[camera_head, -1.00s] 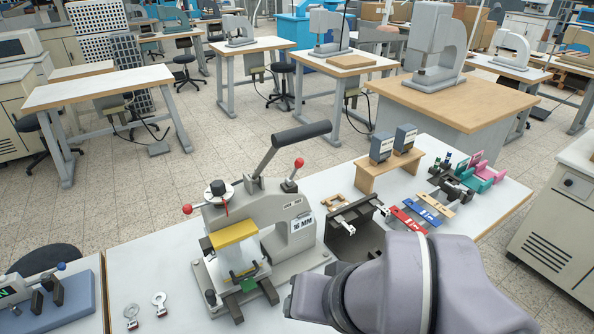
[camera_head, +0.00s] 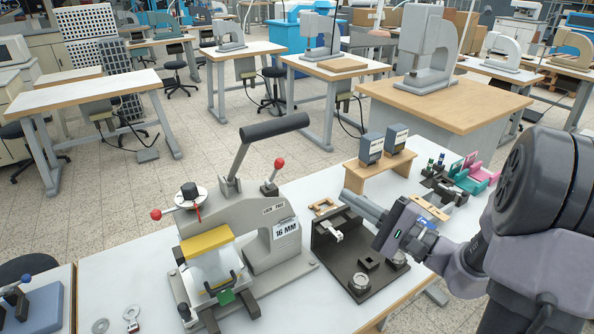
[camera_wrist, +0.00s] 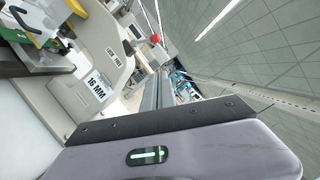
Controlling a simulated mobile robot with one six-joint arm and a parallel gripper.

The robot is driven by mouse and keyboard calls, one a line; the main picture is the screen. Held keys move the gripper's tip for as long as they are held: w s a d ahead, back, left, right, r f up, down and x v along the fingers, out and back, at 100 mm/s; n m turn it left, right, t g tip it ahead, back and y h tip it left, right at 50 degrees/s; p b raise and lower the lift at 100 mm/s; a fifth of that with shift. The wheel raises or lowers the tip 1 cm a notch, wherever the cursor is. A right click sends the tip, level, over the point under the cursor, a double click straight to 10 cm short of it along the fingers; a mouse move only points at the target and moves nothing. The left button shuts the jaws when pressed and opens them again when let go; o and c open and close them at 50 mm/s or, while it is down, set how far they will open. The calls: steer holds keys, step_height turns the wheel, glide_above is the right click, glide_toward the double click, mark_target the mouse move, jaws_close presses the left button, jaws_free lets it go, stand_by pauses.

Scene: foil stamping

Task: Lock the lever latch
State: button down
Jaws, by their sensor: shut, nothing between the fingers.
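The grey foil press (camera_head: 262,241) stands on the white table. Its lever latch with a red ball knob (camera_head: 279,163) stands up, slightly tilted, above a plate marked "LOCK" and "FREE" (camera_head: 275,209). The red knob also shows in the wrist view (camera_wrist: 155,38), beyond my fingers. The press has a long dark-gripped handle (camera_head: 274,127) raised at the top and a second red knob (camera_head: 156,214) at the left. My gripper (camera_head: 350,198) is shut and empty, to the right of the press, pointing left and apart from the latch. Its fingers show in the wrist view (camera_wrist: 157,92).
A dark fixture (camera_head: 337,262) sits below my gripper, right of the press. A wooden stand (camera_head: 372,174) with two grey blocks is behind my gripper. Coloured parts (camera_head: 470,178) lie at the right. Metal tags (camera_head: 131,314) lie front left.

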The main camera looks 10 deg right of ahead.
mark_target(274, 172)
steer(key=shift+a, duration=0.1)
steer(key=s+a+r+b+x, duration=0.1)
steer(key=a+x, duration=0.1)
steer(key=x, duration=1)
steer(key=shift+a+r, duration=0.15)
steer(key=shift+a, duration=0.15)
